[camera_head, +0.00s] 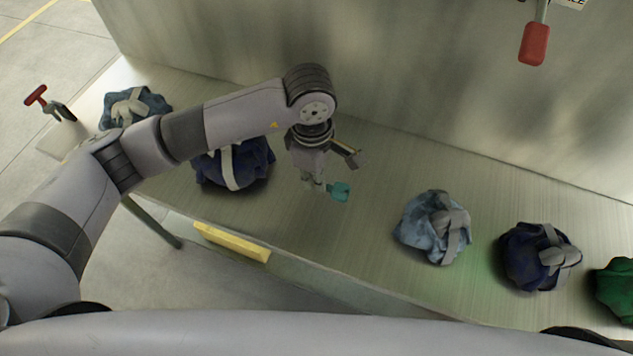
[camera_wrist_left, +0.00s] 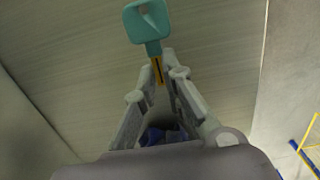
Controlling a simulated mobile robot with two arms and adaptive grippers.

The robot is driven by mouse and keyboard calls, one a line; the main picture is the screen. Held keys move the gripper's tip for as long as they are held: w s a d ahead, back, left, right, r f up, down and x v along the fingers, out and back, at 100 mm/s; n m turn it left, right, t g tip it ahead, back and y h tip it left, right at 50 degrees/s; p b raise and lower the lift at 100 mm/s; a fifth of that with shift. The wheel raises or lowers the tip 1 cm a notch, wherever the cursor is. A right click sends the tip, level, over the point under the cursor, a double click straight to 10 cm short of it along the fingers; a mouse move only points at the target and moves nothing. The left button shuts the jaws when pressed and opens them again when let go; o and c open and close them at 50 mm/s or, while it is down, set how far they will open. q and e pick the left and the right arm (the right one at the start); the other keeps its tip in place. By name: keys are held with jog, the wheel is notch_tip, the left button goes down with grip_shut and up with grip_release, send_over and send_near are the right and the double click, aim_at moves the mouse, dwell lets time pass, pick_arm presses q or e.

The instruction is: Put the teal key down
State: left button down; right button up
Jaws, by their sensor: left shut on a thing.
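I cannot tell exactly how high the key is above the bench. My right gripper is not in view.
A navy bag (camera_head: 249,166) and a blue-grey bag (camera_head: 146,103) sit left on the bench. A light blue bag (camera_head: 424,229), another navy bag (camera_head: 523,258) and a green bag (camera_head: 616,287) sit right. A red-handled tool (camera_head: 36,96) is at the left end. The bench middle is clear.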

aim_at(316, 195)
pick_arm(q)
notch_tip(316, 195, down, 4)
jog(key=shift+r+p, duration=0.2)
jog(key=shift+p, duration=0.2)
jog(key=shift+f, duration=0.15)
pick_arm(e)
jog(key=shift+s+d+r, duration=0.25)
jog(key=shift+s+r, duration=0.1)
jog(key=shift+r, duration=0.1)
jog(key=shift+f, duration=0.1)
pick_arm(q)
jog(key=shift+f+b, duration=0.2)
jog(key=shift+b, duration=0.1)
jog(key=c, duration=1.7)
grip_release()
jog(key=shift+r, duration=0.1)
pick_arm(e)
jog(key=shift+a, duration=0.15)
